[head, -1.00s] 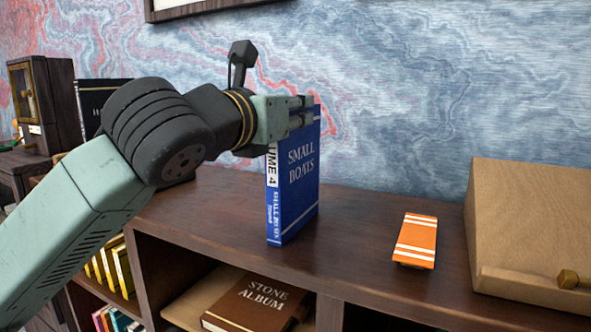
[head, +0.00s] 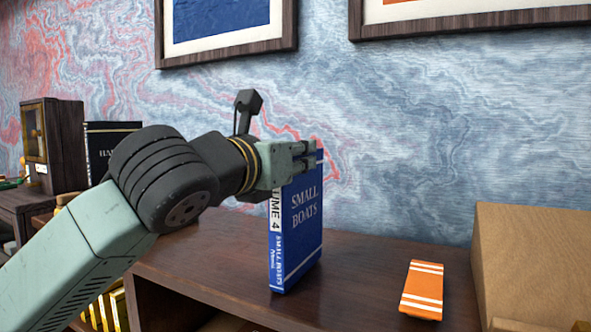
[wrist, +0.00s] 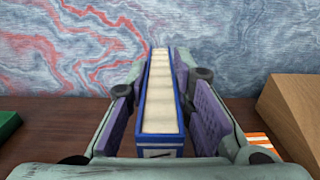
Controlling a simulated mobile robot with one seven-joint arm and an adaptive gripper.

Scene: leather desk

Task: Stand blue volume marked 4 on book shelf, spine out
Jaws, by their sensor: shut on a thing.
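The blue volume (head: 301,228) stands upright, with "SMALL BOATS" on its cover and "VOLUME 4" partly showing on its spine, which faces the front left. My gripper (head: 303,152) is shut on its top part, fingers on both covers. In the wrist view the book (wrist: 160,95) shows its pale top page edges between the two purple finger pads. Its lower end is at or just above the brown wooden top (head: 215,275); I cannot tell if it touches. The compartments under this top are mostly cut off by the lower picture edge.
An orange white-striped item (head: 422,290) lies on the top to the right. A tan box (head: 530,260) stands at the far right. A dark book (head: 108,140) and a wooden case (head: 55,145) are at left. A green thing (wrist: 8,124) shows at the wrist view's left edge.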

